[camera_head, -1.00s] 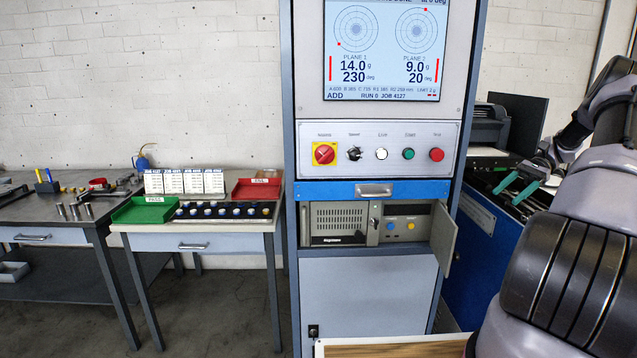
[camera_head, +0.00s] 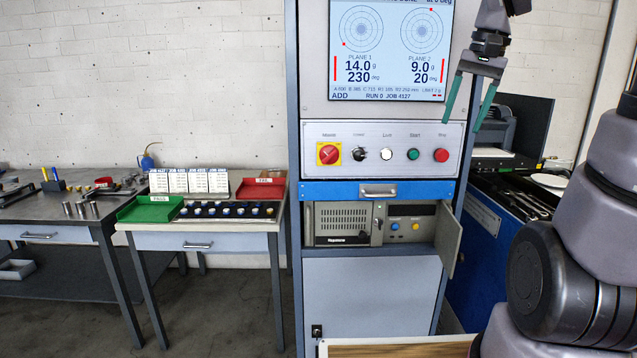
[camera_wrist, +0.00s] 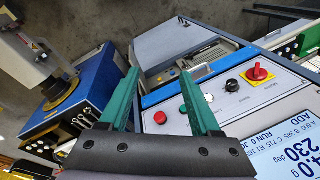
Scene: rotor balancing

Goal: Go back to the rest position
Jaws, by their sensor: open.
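My gripper (camera_head: 467,102) is in the upper right of the head view, in front of the right edge of the balancing machine's cabinet. Its two green fingers point down and stand apart with nothing between them. In the wrist view the fingers (camera_wrist: 158,90) are also apart and empty. The cabinet's control panel (camera_head: 382,131) has a red knob on a yellow plate and several buttons. The screen (camera_head: 390,92) above it shows 14.0 g at 230 deg and 9.0 g at 20 deg.
A table (camera_head: 205,241) at left holds a green PASS tray (camera_head: 150,210), a red FAIL tray (camera_head: 262,188) and several dark pieces. A cabinet door (camera_head: 449,240) stands open below the drawer. A blue machine (camera_head: 484,250) stands at right.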

